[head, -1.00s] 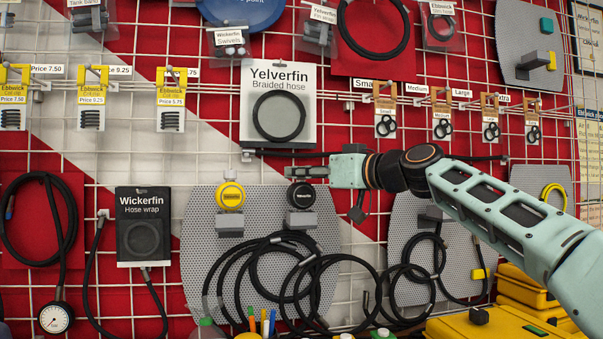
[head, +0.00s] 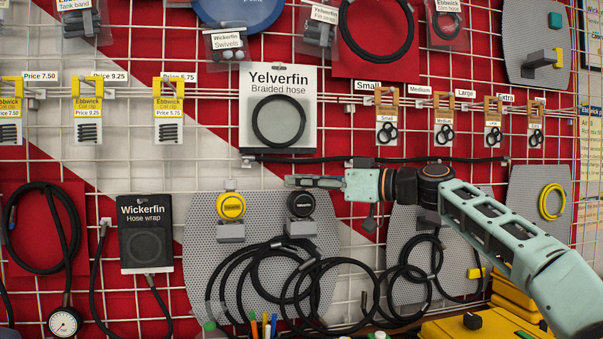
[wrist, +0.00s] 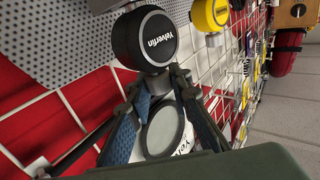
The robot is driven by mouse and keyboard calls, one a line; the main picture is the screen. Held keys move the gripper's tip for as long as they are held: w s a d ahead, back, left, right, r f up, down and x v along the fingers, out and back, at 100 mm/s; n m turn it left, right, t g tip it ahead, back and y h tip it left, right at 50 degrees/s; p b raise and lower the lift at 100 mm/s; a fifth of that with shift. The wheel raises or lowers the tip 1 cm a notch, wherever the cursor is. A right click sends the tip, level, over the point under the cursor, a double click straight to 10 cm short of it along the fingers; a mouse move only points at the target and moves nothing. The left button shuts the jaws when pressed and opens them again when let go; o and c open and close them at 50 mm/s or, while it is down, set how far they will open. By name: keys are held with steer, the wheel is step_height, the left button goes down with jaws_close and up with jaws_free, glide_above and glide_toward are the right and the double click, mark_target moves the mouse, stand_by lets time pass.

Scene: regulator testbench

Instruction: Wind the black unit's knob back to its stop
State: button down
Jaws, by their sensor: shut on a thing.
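The black unit (head: 301,206) is a round black gauge-like body on the perforated grey panel, right of its yellow twin. In the wrist view the black unit (wrist: 145,40) shows its "Yelverfin" face near the top. My gripper (head: 294,182) reaches in from the right, just above it. In the wrist view the fingertips of my gripper (wrist: 155,84) are shut around the grey knob (wrist: 154,81) at the end of the black unit. The fingers hide most of the knob, and its turn angle cannot be read.
The yellow unit (head: 231,206) sits close on the left. A Yelverfin braided hose pack (head: 279,108) hangs above my gripper, and a dark bar (head: 270,159) runs just above it. Black hoses (head: 255,275) hang coiled below. The white grid wall lies close behind.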

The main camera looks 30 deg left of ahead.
steer(key=shift+f+n+g+p, duration=0.1)
steer(key=shift+n+g+p, duration=0.4)
steer(key=shift+p, duration=0.45)
stand_by(0.8)
steer(key=c, duration=1.7)
jaws_free()
steer(key=d, duration=1.2)
steer(key=shift+w, duration=0.35)
